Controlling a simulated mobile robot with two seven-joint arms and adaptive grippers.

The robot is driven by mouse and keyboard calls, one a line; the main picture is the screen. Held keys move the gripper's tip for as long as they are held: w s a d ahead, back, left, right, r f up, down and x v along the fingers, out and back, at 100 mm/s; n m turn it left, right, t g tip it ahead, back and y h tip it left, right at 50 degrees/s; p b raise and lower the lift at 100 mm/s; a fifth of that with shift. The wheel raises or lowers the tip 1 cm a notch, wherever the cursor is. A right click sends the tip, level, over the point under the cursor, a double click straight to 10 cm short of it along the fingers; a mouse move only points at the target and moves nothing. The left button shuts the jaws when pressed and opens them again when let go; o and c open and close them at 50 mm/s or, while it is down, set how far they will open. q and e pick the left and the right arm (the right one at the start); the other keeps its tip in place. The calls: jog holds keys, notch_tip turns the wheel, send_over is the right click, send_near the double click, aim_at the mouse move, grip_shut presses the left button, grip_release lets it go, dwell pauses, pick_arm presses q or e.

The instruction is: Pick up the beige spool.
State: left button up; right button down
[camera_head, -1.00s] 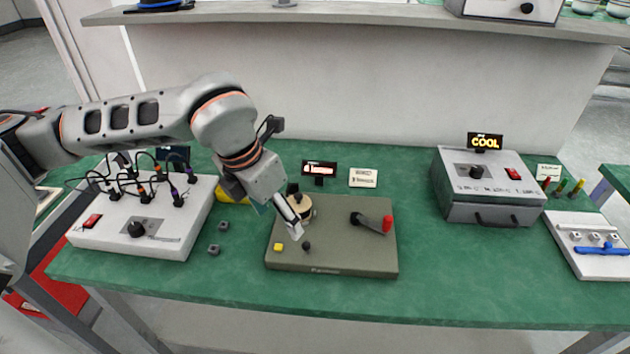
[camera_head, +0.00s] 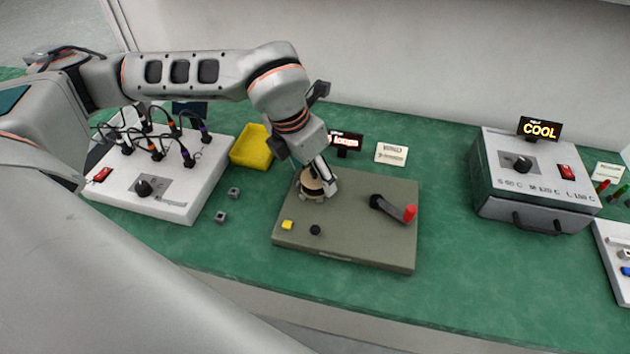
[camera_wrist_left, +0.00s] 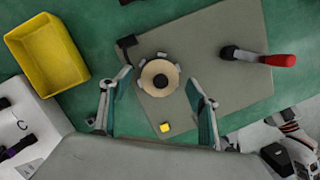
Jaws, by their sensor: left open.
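The beige spool (camera_head: 313,187) sits on the olive-grey base plate (camera_head: 350,245), toward its back left corner. In the left wrist view the spool (camera_wrist_left: 152,80) is a round beige disc with a dark centre, upright on the plate. My left gripper (camera_head: 318,186) is right over the spool. In the left wrist view my left gripper (camera_wrist_left: 160,88) is open, with one finger on either side of the spool and a gap showing beside each. The height of the fingertips against the spool is hard to tell.
The plate carries a crank with a red handle (camera_head: 410,213), a yellow button (camera_head: 287,225) and a black knob (camera_head: 315,230). A yellow bin (camera_head: 251,148) and a white cabled box (camera_head: 160,205) stand to the left. An oven-like box (camera_head: 500,205) stands right; green bench between is clear.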

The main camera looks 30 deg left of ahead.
pick_arm(q)
jog(key=shift+x, duration=1.2)
jog(key=c, duration=1.2)
jog(key=shift+r, duration=0.15)
